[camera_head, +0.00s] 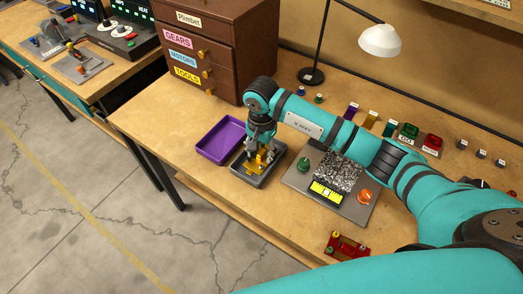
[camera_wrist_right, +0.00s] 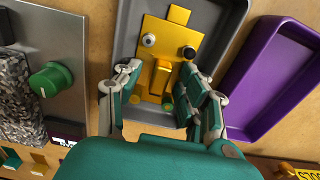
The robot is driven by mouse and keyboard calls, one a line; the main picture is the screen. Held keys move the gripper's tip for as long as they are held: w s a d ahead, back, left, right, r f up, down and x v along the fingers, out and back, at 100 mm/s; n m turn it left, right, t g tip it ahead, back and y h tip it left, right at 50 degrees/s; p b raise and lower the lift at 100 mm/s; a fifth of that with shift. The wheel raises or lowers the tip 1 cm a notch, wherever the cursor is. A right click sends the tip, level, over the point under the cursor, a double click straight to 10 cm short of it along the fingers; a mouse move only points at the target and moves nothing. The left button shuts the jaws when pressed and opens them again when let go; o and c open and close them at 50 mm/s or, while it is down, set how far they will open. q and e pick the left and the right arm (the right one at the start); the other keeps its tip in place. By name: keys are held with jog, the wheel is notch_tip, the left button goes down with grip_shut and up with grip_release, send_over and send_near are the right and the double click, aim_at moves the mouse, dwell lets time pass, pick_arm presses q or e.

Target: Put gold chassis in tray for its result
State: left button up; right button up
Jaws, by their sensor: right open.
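The gold chassis (camera_head: 252,166) lies inside the dark grey tray (camera_head: 262,178). In the right wrist view the chassis (camera_wrist_right: 150,28) is a flat yellow plate with a raised yellow block and small round parts at its corners. The grey tray (camera_wrist_right: 212,22) surrounds it there. My right gripper (camera_head: 260,150) is low over the tray. In the wrist view my right gripper (camera_wrist_right: 162,84) is open, its fingers on either side of the chassis's near end. Whether the fingers touch it, I cannot tell. My left gripper is not in view.
An empty purple tray (camera_head: 221,139) stands beside the grey one. To the right is a test panel (camera_head: 308,185) with a green knob, a yellow display and an orange button. A red chassis (camera_head: 346,245) lies near the front edge. Brown drawers (camera_head: 228,45) and a lamp stand behind.

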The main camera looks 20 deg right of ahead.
aim_at(261, 153)
jog(key=shift+r, duration=0.25)
jog(key=shift+w+r, duration=0.1)
jog(key=shift+r, duration=0.25)
notch_tip(261, 153, up, 11)
jog(key=b, duration=0.2)
